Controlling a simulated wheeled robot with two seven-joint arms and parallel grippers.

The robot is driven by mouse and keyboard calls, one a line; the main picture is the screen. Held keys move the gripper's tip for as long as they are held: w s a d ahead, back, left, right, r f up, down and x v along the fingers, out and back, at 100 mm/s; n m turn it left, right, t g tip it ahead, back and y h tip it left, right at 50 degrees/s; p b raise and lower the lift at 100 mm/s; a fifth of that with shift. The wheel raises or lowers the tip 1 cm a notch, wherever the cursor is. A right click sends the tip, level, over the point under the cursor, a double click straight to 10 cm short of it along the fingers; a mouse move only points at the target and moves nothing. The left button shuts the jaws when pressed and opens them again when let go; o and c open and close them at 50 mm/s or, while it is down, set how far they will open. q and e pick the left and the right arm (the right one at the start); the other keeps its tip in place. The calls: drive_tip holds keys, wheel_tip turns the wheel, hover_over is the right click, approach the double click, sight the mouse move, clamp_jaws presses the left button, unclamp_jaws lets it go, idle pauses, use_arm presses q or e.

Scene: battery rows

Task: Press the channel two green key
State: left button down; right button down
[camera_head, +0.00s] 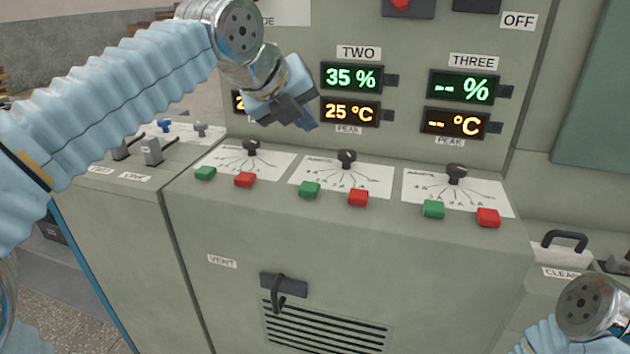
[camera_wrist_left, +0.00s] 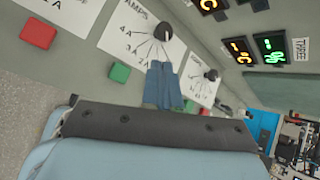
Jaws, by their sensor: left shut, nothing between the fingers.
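The channel two green key (camera_head: 310,189) is a small green block on the sloping panel ledge, at the lower left of the white dial plate below the TWO display. In the left wrist view it appears to be the green key (camera_wrist_left: 119,73) left of the fingers.
The channel two red key (camera_head: 358,197) lies right of the green one, and a black dial knob (camera_head: 347,158) stands behind them. Similar keys flank them: a red key (camera_head: 245,179) at left and a green key (camera_head: 434,209) at right. A vent handle (camera_head: 281,288) protrudes below.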

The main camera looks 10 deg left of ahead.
sight(305, 188)
use_arm(q)
drive_tip(key=shift+f, duration=0.1)
wheel_tip(305, 188, down, 9)
drive_tip(key=b, duration=0.5)
idle(2.1)
drive_tip(key=shift+f+b, duration=0.2)
drive_tip(key=shift+b, duration=0.25)
drive_tip(key=shift+f+b, duration=0.4)
drive_tip(key=shift+f, duration=0.1)
idle(0.4)
drive_tip(key=shift+r, duration=0.15)
drive_tip(key=shift+r+p, duration=0.75)
drive_tip(key=shift+p, duration=0.1)
